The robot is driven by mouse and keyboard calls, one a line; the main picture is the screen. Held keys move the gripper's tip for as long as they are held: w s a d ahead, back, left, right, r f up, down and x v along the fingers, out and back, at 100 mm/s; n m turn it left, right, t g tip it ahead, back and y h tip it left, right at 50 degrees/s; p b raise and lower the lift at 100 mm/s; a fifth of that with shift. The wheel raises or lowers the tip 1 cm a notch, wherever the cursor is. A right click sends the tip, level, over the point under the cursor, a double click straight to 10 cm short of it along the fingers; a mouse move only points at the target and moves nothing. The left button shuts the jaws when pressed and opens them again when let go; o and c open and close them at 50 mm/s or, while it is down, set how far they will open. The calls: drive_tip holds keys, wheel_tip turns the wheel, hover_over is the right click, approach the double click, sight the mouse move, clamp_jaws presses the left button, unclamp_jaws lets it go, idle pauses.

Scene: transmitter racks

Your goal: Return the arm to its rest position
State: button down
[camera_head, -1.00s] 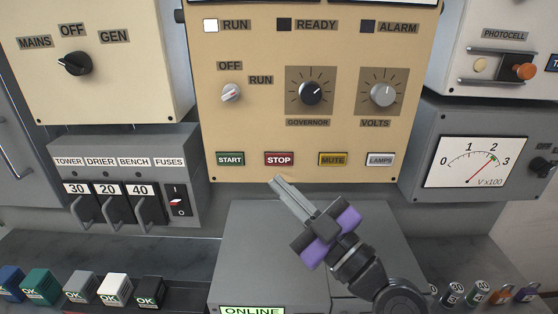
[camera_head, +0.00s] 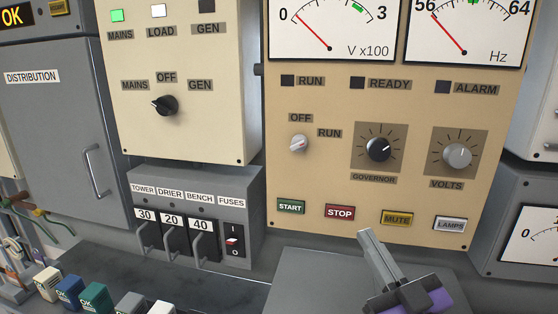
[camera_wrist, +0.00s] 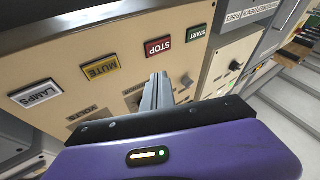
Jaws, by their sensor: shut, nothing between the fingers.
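My gripper (camera_head: 372,240) is at the lower right of the head view, its fingers together and empty, pointing up toward the beige generator panel (camera_head: 330,215). Its fingertips appear below the red STOP button (camera_head: 340,212) and the yellow MUTE button (camera_head: 397,218). In the wrist view my gripper (camera_wrist: 160,78) is also shut, with the STOP button (camera_wrist: 158,46) beyond the fingertips. I cannot tell the exact gap to the panel. The rest of my arm is mostly cut off at the bottom edge.
A fuse box (camera_head: 190,215) juts out left of the panel. A grey cabinet (camera_head: 320,280) stands below the gripper. Several coloured OK blocks (camera_head: 95,297) line the lower left. A grey meter box (camera_head: 500,240) is at the right.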

drive_tip(key=s+d+f+m+g+h, duration=0.1)
drive_tip(key=s+d+f+m+h, duration=0.15)
drive_tip(key=s+f, duration=0.35)
drive_tip(key=s+d+f+m+h, duration=0.2)
drive_tip(key=s+f+m+h, duration=0.2)
drive_tip(key=s+f, duration=0.25)
drive_tip(key=s+f+g, duration=0.2)
drive_tip(key=s+f, duration=0.2)
drive_tip(key=s, duration=0.8)
drive_tip(key=s+f+n+g, duration=0.1)
drive_tip(key=s+f+g, duration=0.2)
drive_tip(key=s, duration=1)
wheel_tip(320, 180, down, 2)
drive_tip(key=shift+s+a+f, duration=0.1)
drive_tip(key=shift+s+a, duration=0.15)
drive_tip(key=shift+a, duration=0.2)
drive_tip(key=shift+y, duration=0.25)
